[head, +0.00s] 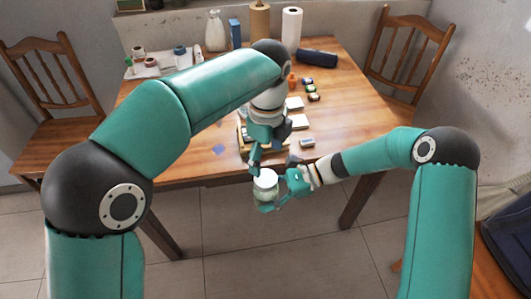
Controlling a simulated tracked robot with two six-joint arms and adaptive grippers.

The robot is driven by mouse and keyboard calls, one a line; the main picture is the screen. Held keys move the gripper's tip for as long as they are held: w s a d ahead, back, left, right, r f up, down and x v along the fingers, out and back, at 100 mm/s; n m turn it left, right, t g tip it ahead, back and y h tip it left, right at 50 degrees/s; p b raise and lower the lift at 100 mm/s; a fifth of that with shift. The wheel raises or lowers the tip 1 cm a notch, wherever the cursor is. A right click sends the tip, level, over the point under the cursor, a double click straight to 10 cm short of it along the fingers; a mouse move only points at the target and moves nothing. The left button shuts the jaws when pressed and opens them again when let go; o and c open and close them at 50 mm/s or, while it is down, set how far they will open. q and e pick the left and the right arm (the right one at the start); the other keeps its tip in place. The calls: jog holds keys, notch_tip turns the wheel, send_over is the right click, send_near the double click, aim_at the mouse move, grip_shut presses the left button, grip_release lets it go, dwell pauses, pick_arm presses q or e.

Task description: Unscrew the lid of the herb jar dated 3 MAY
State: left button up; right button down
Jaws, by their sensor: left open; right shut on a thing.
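A small glass jar with a pale lid (265,187) is held upright, just off the table's front edge. Its contents look greenish; no date can be read at this size. My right gripper (277,190) is shut on the jar's body from the right. My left gripper (270,164) points down from above, open, with its fingertips close over the lid. I cannot tell whether they touch the lid.
The wooden table (190,172) carries a white tray (158,66) of small pots, a white vase (215,31), a white roll (291,28), a dark blue case (317,57) and several small dark-lidded jars (310,88). Chairs stand left (50,105) and right (408,60).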

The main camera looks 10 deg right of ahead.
aim_at(266, 177)
pick_arm(q)
jog(key=shift+s+f, duration=0.1)
jog(key=shift+f, duration=3.9)
jog(key=c, duration=1.2)
jog(key=n, duration=0.6)
jog(key=shift+c, duration=0.2)
jog(key=n, duration=1)
jog(key=shift+n, duration=0.4)
jog(key=n, duration=0.5)
jog(key=shift+r+n, duration=0.1)
jog(key=shift+n, duration=0.3)
